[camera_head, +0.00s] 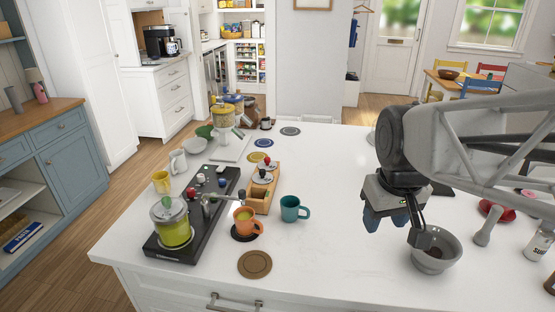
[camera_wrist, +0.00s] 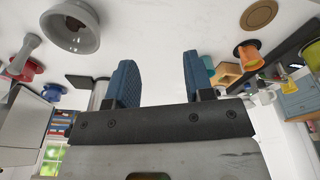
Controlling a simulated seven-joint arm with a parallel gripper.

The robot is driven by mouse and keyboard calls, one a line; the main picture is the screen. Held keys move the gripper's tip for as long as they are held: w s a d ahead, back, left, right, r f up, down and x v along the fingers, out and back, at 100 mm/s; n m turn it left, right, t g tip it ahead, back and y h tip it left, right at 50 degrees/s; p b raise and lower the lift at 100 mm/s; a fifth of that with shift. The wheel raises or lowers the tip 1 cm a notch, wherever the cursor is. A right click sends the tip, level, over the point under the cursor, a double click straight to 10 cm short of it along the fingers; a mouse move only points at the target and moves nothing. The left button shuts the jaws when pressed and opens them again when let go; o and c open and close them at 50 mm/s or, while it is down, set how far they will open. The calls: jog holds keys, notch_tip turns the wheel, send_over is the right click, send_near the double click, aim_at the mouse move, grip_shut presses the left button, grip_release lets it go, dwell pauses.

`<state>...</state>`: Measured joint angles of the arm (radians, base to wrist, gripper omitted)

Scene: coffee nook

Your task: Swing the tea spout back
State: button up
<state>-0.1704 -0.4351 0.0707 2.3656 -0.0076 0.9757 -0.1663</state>
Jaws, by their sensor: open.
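A long black tea station (camera_head: 180,252) stands on the left part of the white counter. A glass pot (camera_head: 176,233) of yellow-green tea with a lid sits on its near end. A metal spout (camera_head: 224,197) reaches right from the station, its dark tip over or beside an orange mug (camera_head: 246,227). The mug holds yellowish liquid and stands on a dark round coaster. It also shows in the wrist view (camera_wrist: 246,54). My gripper (camera_head: 386,220) is open and empty above the counter, well right of the spout. Its blue fingers show in the wrist view (camera_wrist: 158,82).
A teal mug (camera_head: 290,208) stands between the spout and my gripper. A wooden box (camera_head: 261,196) is behind the orange mug. A brown coaster (camera_head: 255,265) lies in front. A grey bowl (camera_head: 436,264) stands right of my gripper. The counter middle is clear.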

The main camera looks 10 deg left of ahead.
jog(key=w+a+n, duration=0.5)
jog(key=w+a, duration=0.5)
jog(key=a, duration=0.3)
jog(key=n+g, duration=0.2)
jog(key=n, duration=0.3)
send_over(242, 191)
notch_tip(242, 191, down, 2)
jog(key=shift+f, duration=0.15)
jog(key=shift+f, duration=3.9)
jog(key=shift+c, duration=0.5)
grip_shut()
